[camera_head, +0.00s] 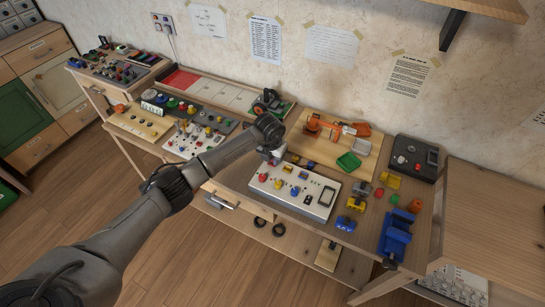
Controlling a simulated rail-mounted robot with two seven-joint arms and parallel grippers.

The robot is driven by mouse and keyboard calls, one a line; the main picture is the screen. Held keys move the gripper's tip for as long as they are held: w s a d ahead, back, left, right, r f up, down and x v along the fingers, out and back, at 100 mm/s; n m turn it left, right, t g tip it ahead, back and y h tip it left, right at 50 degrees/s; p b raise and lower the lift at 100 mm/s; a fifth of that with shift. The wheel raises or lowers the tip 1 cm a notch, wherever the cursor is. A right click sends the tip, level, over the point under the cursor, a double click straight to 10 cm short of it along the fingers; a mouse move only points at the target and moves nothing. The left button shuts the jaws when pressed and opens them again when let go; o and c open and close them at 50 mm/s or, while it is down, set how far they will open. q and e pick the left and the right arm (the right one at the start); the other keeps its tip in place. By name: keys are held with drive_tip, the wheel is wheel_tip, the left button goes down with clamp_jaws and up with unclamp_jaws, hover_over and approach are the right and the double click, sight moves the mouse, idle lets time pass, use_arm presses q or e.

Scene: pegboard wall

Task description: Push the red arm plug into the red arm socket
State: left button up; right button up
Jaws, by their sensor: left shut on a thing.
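My left gripper (273,155) reaches in from the left and points down over the back left part of a white panel (318,211). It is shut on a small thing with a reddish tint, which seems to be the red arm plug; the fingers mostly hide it. The panel carries small red, yellow and blue parts, among them a red one (263,177) at its front left. I cannot tell which of these is the red arm socket, or whether the held plug touches it. My right gripper is not in view.
A yellow plug-like part (355,204) and a blue one (345,223) lie right of the panel. A blue vise (395,236) stands at the front right. Another button board (185,141) lies left.

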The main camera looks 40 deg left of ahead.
use_arm(q)
drive_tip(key=shift+f, duration=0.15)
drive_tip(key=o, duration=1)
drive_tip(key=shift+c, duration=0.2)
drive_tip(key=shift+r+p, duration=1.2)
drive_tip(key=shift+r, duration=0.3)
drive_tip(key=shift+r+p, duration=0.85)
drive_tip(key=shift+r, duration=0.2)
